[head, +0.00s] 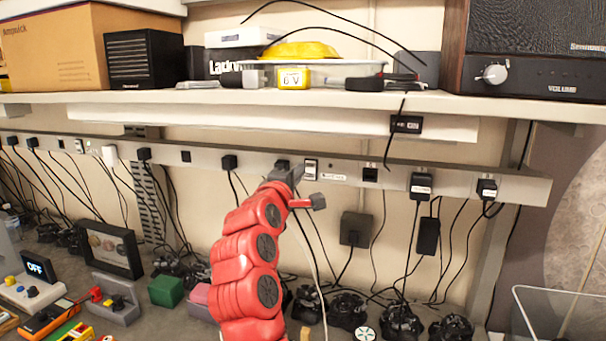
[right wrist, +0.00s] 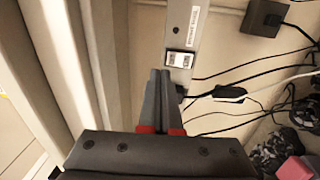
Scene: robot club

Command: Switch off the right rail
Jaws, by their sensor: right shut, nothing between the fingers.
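A long grey power rail (head: 450,181) runs along the wall under the shelf, and its right part also shows in the right wrist view (right wrist: 187,40). A switch in a white frame (head: 310,170) sits on the rail and shows in the right wrist view (right wrist: 180,60); which way it is set, I cannot tell. My right gripper (head: 298,172) is just left of this switch. In the right wrist view its fingers (right wrist: 160,73) are together and empty, with their tips close to the switch. Whether they touch it is unclear. My left gripper is not in view.
Black plugs (head: 421,184) with hanging cables sit along the rail. A shelf (head: 200,103) juts out above it. A black adapter (head: 355,229) is on the wall below.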

